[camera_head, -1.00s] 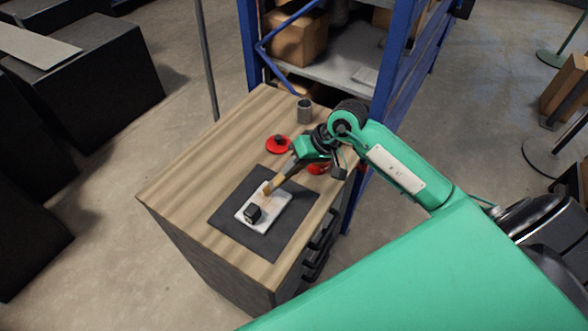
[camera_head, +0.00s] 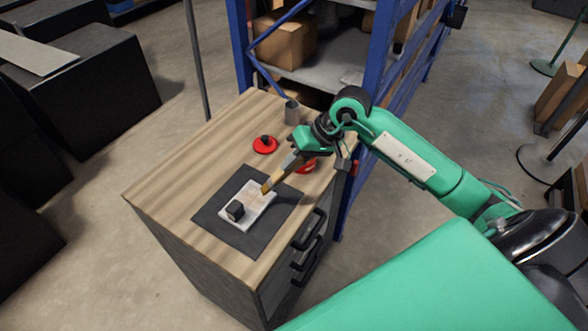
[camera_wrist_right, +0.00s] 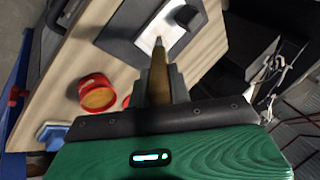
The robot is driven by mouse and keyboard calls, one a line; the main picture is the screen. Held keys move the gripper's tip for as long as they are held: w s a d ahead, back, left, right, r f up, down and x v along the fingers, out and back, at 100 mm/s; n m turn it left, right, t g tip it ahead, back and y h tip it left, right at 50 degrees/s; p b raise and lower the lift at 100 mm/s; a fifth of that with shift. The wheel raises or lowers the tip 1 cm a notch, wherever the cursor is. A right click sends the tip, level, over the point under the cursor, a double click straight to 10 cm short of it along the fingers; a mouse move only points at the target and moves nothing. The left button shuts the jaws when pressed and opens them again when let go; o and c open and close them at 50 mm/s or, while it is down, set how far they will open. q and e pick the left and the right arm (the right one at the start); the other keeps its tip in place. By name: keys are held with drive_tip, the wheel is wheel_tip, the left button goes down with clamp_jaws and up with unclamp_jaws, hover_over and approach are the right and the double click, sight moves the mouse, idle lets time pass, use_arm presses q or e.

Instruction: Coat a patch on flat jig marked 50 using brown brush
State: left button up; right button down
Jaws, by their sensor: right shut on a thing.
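The flat jig is a white plate (camera_head: 260,211) on a dark mat (camera_head: 242,236), with a black block (camera_head: 235,210) on its near left part. A faint tan tint shows on the plate; no number is legible. My right gripper (camera_head: 296,160) is shut on the brown brush (camera_head: 276,179), which slants down to the plate's right side. The brush tip is at or just above the surface; I cannot tell if it touches. In the right wrist view, the brush (camera_wrist_right: 158,78) stands between the fingers of my right gripper (camera_wrist_right: 160,85), pointing at the plate (camera_wrist_right: 158,30). My left gripper is out of view.
A grey cup (camera_head: 291,112) is at the back corner. A blue object (camera_wrist_right: 52,134) shows in the right wrist view. The wooden top (camera_head: 185,170) is clear at left.

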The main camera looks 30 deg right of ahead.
drive_tip(key=shift+r, duration=0.9)
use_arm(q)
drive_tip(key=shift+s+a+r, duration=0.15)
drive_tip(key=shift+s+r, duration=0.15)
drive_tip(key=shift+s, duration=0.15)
use_arm(e)
drive_tip(key=shift+r, duration=1.5)
